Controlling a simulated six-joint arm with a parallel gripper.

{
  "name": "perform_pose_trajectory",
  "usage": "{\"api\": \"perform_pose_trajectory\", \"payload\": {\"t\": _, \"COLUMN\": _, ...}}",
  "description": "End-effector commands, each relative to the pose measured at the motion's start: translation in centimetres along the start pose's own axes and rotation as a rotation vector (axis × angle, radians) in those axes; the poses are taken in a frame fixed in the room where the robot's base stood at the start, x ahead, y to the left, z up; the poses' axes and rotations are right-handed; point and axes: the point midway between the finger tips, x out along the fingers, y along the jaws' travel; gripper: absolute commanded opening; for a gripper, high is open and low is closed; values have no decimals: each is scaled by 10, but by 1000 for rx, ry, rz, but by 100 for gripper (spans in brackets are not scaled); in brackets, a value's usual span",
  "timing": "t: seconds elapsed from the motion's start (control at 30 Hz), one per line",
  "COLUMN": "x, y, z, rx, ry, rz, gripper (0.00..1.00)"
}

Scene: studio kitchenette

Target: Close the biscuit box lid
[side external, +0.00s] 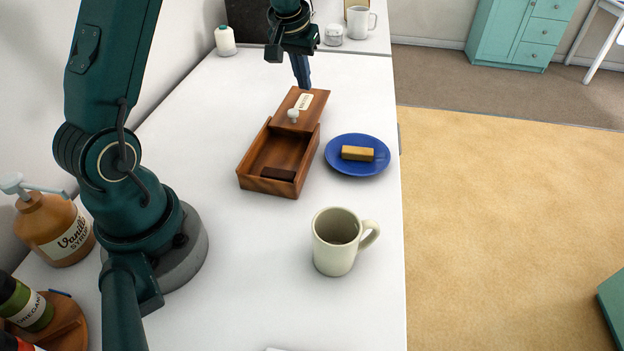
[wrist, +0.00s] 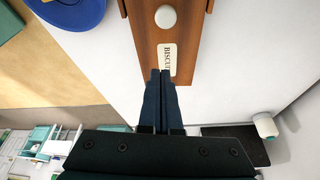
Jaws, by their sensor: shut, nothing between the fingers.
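The wooden biscuit box (side external: 250,176) stands on the white counter with its near part open. Its sliding lid (side external: 316,104) is drawn back toward the far end and sticks out past the box. The lid has a white knob (side external: 293,115) and a cream label; the knob (wrist: 166,17) also shows in the wrist view. My gripper (side external: 306,86) is shut and empty at the lid's far end. In the wrist view the fingertips (wrist: 160,73) overlap the lid's end by the label; whether they touch is unclear.
A blue plate (side external: 343,168) with a yellowish bar (side external: 358,153) stands close right of the box. A cream mug (side external: 335,242) stands nearer, by the counter's right edge. A white bottle (side external: 225,41) and a jar (side external: 333,35) stand at the back. The counter left of the box is clear.

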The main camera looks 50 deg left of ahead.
Motion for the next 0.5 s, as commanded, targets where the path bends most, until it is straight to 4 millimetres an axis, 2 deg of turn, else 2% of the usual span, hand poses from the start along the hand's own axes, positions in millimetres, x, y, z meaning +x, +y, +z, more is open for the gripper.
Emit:
{"api": "perform_pose_trajectory", "payload": {"t": 0.1, "x": 18, "y": 0, "z": 2, "rx": 0, "ry": -3, "rz": 0, "gripper": 0}}
{"api": "perform_pose_trajectory", "payload": {"t": 0.5, "x": 10, "y": 0, "z": 33, "rx": 1, "ry": 1, "rz": 1, "gripper": 0}}
